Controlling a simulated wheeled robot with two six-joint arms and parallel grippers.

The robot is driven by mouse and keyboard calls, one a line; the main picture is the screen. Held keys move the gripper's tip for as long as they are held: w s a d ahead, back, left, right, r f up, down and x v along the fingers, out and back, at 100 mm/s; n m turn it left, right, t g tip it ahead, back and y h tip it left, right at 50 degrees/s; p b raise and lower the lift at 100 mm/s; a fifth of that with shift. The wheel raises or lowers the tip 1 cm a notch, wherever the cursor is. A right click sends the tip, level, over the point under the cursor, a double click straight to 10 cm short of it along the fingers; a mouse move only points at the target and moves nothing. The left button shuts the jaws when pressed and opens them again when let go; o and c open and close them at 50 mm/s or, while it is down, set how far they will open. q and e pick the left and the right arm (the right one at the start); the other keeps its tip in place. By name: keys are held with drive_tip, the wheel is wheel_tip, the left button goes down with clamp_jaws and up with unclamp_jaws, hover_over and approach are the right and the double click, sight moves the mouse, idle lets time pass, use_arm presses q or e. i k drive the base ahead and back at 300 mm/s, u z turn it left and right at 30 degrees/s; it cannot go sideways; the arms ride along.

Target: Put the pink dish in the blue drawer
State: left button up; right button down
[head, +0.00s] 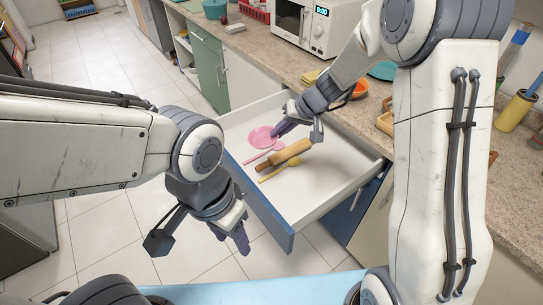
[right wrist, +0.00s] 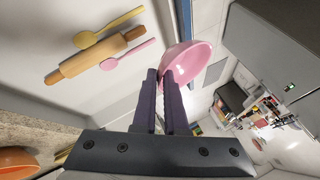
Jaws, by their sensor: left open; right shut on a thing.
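The pink dish (head: 262,138) is a shallow round bowl. My right gripper (head: 296,131) is shut on its rim, and in the right wrist view the fingers (right wrist: 166,80) pinch the near edge of the dish (right wrist: 193,60). The blue-fronted drawer (head: 262,203) is pulled open, with a white inside. In the head view the dish appears over the drawer's far left part; its exact height is unclear. My left gripper (head: 236,228) is open and empty, in front of the drawer's blue face.
A wooden rolling pin (head: 292,151), a yellow spoon (head: 280,172) and a pink spoon (head: 262,155) lie in the drawer. The drawer floor towards the right is bare. A counter with a white microwave (head: 307,27) and an orange bowl (head: 360,90) runs behind it.

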sight(320, 167)
drive_tip(key=u, duration=0.8)
drive_tip(key=k, duration=1.1)
drive_tip(key=u, duration=1.05)
drive_tip(key=i, duration=1.75)
drive_tip(key=z, duration=1.55)
drive_tip(key=i, duration=0.6)
drive_tip(key=z, duration=0.6)
